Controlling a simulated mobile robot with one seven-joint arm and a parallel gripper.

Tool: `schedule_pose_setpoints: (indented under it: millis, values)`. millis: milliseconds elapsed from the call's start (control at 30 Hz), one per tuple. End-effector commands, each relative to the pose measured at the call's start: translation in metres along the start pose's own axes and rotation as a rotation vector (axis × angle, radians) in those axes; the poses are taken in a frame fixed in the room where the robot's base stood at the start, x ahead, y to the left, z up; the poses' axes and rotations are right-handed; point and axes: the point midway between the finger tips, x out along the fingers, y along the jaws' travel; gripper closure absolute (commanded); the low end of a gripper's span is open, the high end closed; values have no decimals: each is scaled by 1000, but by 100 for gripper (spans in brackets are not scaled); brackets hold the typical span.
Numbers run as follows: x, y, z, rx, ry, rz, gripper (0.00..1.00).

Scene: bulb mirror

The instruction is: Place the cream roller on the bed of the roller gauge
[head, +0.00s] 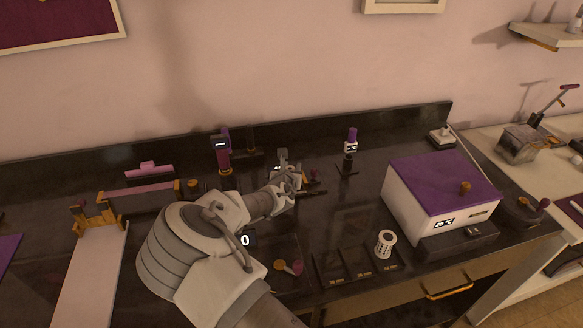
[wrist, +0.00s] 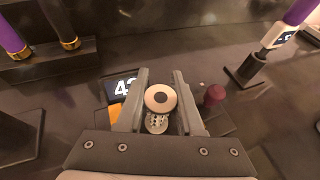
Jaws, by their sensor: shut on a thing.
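My gripper (head: 289,178) is reached out over the middle of the dark counter. In the wrist view its two fingers (wrist: 159,98) are closed on the cream roller (wrist: 160,97), seen nearly end-on as a pale ring with a dark centre. A pale slotted part shows just below that ring. A device with a lit display (wrist: 122,88), partly covered by the left finger, and an orange-gold part lies beneath; it looks like the roller gauge. Its bed is mostly hidden by the gripper. I cannot tell whether the roller touches it.
A white perforated cylinder (head: 385,244) stands on a dark sectioned tray (head: 335,277). A purple-topped white box (head: 440,205) is to the right. Purple-handled tools stand behind my gripper, one on a dark stand (head: 347,165). A dark red knob (wrist: 214,94) is close by the right finger.

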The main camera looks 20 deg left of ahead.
Motion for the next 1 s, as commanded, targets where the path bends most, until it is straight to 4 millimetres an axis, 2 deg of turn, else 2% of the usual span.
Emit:
schedule_pose_setpoints:
  millis: [200,233,367,400,767,867,1000]
  values:
    - [2,0,-5,-1,0,0,100]
    - [1,0,-4,0,0,0,61]
    - [1,0,-3,0,0,0,37]
    - [1,0,-3,0,0,0,34]
    - [-1,0,2,1,0,0,34]
    - [-10,1,0,-1,1,1,34]
    - [-34,1,1,0,0,2,34]
